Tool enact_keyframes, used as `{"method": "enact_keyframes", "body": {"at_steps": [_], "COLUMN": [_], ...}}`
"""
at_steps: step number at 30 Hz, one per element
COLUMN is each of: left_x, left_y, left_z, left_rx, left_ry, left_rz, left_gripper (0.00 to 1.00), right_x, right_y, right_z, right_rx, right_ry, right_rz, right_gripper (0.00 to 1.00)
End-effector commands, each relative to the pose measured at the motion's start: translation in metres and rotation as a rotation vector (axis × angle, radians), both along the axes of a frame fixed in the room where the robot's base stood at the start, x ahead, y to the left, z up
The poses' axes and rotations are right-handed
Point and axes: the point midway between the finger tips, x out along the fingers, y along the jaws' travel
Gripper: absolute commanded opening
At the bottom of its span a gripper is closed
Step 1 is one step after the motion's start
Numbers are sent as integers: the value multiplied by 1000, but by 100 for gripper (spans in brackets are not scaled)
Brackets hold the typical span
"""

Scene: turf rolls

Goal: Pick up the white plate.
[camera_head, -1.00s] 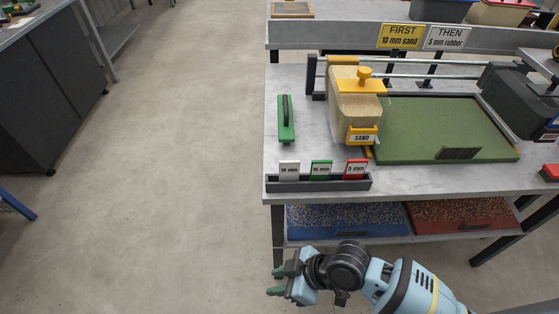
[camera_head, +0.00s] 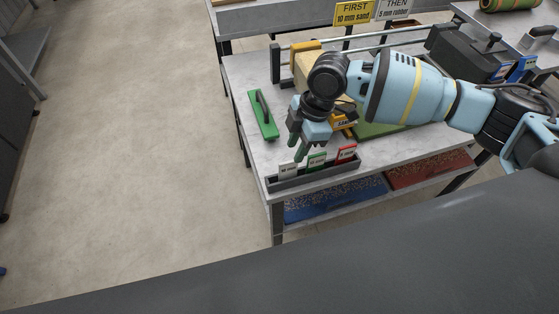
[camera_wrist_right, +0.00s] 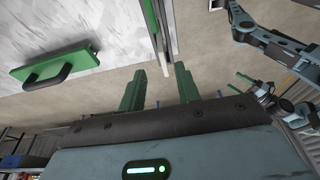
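The white plate (camera_head: 288,169) is the small upright card at the left end of the dark rack (camera_head: 313,174) on the table's front edge. The green plate (camera_head: 316,161) and the red plate (camera_head: 346,152) stand to its right. My right gripper (camera_head: 299,149) points down just above and behind the white plate, apparently apart from it. In the right wrist view its green fingers (camera_wrist_right: 159,88) are apart with nothing between them. I cannot make out the white plate in that view. My left gripper is not in the head view.
A green float (camera_head: 263,115) with a dark handle lies left of the gripper; it also shows in the wrist view (camera_wrist_right: 56,66). The yellow-trimmed sand box and green bed are partly behind my right arm. Blue (camera_head: 335,200) and red (camera_head: 428,169) trays sit on the lower shelf.

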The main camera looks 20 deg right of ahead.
Motion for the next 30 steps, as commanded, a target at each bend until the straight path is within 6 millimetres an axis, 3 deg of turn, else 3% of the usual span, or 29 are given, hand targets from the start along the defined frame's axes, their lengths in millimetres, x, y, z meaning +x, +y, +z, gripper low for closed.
{"method": "enact_keyframes", "body": {"at_steps": [5, 13, 21, 30], "left_x": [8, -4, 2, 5], "left_y": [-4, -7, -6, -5], "left_z": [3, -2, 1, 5], "left_rx": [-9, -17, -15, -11], "left_ry": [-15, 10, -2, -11], "left_rz": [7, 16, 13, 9], "left_gripper": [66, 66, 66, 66], "right_x": [0, -1, -1, -6], "right_y": [-1, 6, 10, 27], "right_z": [-1, -19, -29, -65], "right_rx": [-1, 0, 0, -1], "right_ry": [1, 3, 0, 1], "right_rz": [-1, 0, -1, -2], "right_gripper": [33, 33, 33, 33]}}
